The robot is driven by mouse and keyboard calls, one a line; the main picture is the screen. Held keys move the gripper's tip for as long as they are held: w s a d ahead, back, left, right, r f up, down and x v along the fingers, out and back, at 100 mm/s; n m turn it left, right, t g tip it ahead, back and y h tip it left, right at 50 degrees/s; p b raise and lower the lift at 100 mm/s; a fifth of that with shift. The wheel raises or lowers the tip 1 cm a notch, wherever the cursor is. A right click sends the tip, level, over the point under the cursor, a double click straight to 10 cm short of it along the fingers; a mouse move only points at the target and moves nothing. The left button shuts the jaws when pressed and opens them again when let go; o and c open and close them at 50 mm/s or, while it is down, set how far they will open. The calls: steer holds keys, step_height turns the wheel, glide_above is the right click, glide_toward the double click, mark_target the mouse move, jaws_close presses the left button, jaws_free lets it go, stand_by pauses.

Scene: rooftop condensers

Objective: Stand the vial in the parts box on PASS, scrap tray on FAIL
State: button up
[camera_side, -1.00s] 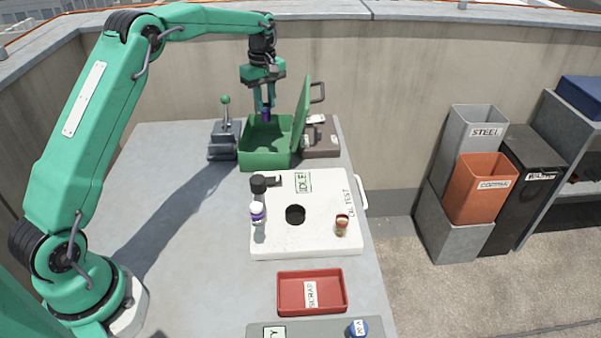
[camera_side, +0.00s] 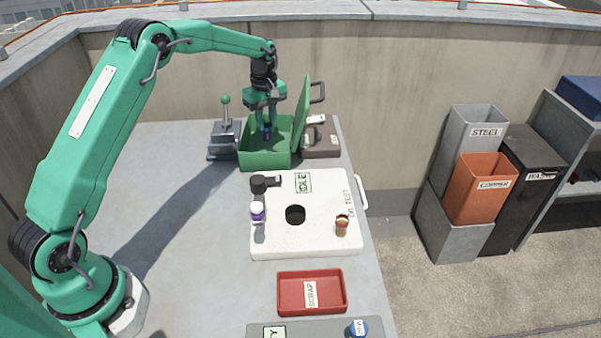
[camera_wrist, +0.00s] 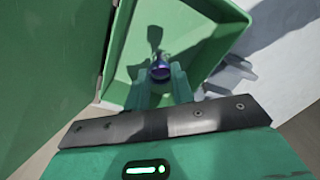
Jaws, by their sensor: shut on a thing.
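My gripper (camera_side: 266,128) is lowered into the open green parts box (camera_side: 257,161) at the back of the table. It is shut on a small dark blue-purple vial (camera_side: 267,134), held roughly upright inside the box. In the wrist view the vial (camera_wrist: 160,70) shows between the fingertips above the box floor. Whether its base touches the floor cannot be told. The white tester (camera_side: 325,240) in the middle has a round dark hole, and its card reads IDLE (camera_side: 304,182). The red scrap tray (camera_side: 312,308) in front of the tester is empty.
The box's raised lid (camera_side: 301,110) stands close to the right of my gripper. A lever unit (camera_side: 224,145) stands left of the box and a brown case (camera_side: 322,145) right. The table's left is clear.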

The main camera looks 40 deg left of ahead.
mark_target(267, 124)
steer(key=shift+f, duration=1.8)
steer(key=shift+f, duration=0.15)
steer(key=o, duration=1)
step_height(267, 124, up, 12)
steer(key=shift+f, duration=0.15)
steer(key=shift+r, duration=0.3)
